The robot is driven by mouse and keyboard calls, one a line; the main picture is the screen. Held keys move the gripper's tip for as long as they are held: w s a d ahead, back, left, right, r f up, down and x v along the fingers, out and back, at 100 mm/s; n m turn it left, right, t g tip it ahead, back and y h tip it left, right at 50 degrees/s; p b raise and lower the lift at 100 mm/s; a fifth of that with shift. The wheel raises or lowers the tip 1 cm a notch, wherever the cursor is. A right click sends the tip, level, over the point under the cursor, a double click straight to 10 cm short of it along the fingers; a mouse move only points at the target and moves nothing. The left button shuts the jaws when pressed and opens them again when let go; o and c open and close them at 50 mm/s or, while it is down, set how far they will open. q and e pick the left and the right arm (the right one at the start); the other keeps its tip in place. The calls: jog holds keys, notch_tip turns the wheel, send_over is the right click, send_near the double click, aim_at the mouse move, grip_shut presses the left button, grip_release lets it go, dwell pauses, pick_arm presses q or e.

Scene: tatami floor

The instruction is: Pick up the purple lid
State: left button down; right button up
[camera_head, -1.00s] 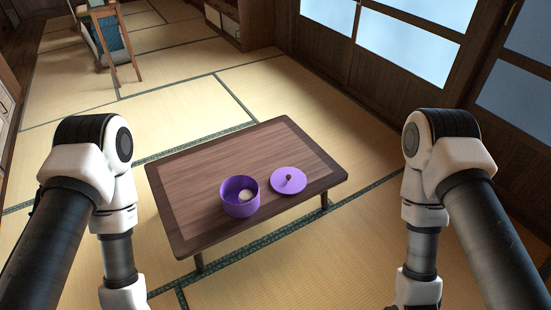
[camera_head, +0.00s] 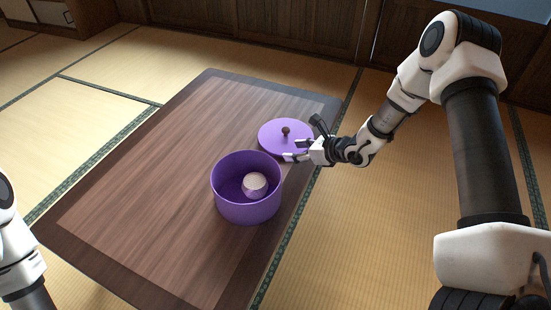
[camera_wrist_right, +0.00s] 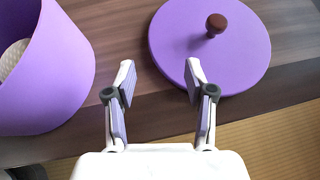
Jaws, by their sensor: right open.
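The purple lid (camera_head: 270,135) lies flat on the wooden table, with a dark brown knob (camera_head: 286,131) at its middle. It also shows in the right wrist view (camera_wrist_right: 180,50), at the top, with its knob (camera_wrist_right: 216,24) upright. My right gripper (camera_head: 292,150) is open and empty at the near right edge of the lid. In the right wrist view its fingertips (camera_wrist_right: 159,68) point toward the lid, with the right finger overlapping its near edge in the picture. I cannot tell whether they touch. My left gripper is out of view.
A round purple pot (camera_head: 245,208) stands open on the table beside the lid, holding a small whitish round object (camera_head: 255,185). It also shows in the right wrist view (camera_wrist_right: 60,80), left of the gripper. The wooden table (camera_head: 150,180) is bare to the left.

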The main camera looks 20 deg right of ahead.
aim_at(286, 129)
jog(key=w+d+t, duration=0.1)
jog(key=w+d+m, duration=0.1)
jog(key=w, duration=0.1)
jog(key=w+d+m+t+h+b, duration=0.1)
jog(key=shift+w+d+r+t, duration=0.25)
jog(key=shift+w+t, duration=0.05)
jog(key=shift+w, duration=0.05)
jog(key=b+x, duration=0.1)
jog(key=x, duration=0.1)
jog(key=b+x, duration=0.2)
jog(key=d+b+x, duration=0.1)
jog(key=b+x, duration=0.1)
jog(key=x, duration=0.1)
jog(key=shift+w+f, duration=0.1)
jog(key=shift+w, duration=0.1)
jog(key=shift+w+a, duration=0.1)
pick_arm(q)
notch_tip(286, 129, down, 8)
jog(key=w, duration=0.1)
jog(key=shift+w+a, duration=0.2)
pick_arm(e)
grip_shut()
